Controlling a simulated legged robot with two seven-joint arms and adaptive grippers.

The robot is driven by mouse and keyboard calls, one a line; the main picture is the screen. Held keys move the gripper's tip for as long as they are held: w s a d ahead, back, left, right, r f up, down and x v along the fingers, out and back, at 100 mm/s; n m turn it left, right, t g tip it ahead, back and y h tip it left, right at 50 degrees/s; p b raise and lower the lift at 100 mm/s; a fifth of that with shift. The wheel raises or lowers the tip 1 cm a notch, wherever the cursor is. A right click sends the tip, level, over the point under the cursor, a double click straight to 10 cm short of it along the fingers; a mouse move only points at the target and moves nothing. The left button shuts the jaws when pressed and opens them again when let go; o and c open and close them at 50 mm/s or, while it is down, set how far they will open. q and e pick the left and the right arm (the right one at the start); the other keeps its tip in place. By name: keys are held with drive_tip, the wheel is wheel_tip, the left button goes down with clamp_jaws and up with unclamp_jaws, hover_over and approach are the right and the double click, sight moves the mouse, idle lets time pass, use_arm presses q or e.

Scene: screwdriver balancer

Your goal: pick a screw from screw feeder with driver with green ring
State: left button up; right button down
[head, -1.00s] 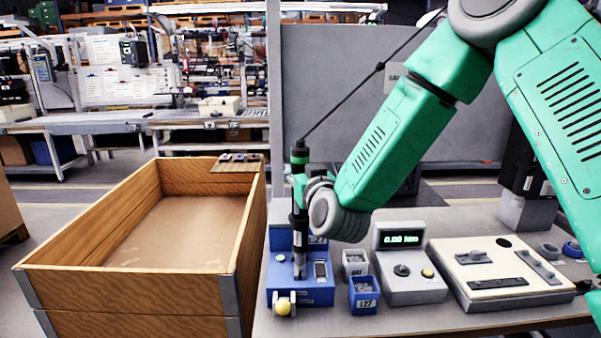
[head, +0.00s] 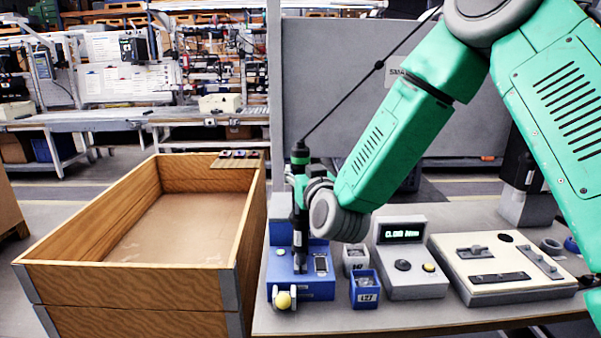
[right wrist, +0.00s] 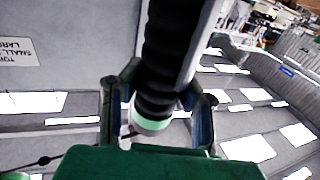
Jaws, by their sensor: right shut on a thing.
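The driver (head: 300,172) is black with a green ring near its top and a cable running up to the right. It stands roughly upright, tip down, at the blue screw feeder (head: 306,288). My right gripper (head: 309,186) is shut on the driver, partly hidden behind my wrist. In the right wrist view the driver's black ribbed body and green ring (right wrist: 150,124) sit between the fingers of my right gripper (right wrist: 160,100). The driver's tip is over the feeder's front part; I cannot tell whether it touches a screw. My left gripper is not in view.
A blue bin (head: 364,290) and a grey bin (head: 355,259) stand right of the feeder. Further right are a control box with a lit display (head: 402,233) and a cream fixture plate (head: 500,265). A wooden crate (head: 125,292) stands at the left.

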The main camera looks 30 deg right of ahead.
sight(301, 144)
drive_tip(key=shift+a+f, duration=0.1)
drive_tip(key=shift+f, duration=0.05)
idle(0.7)
drive_tip(key=shift+r+p, duration=2.65)
drive_tip(key=shift+r, duration=0.9)
drive_tip(key=shift+f, duration=0.15)
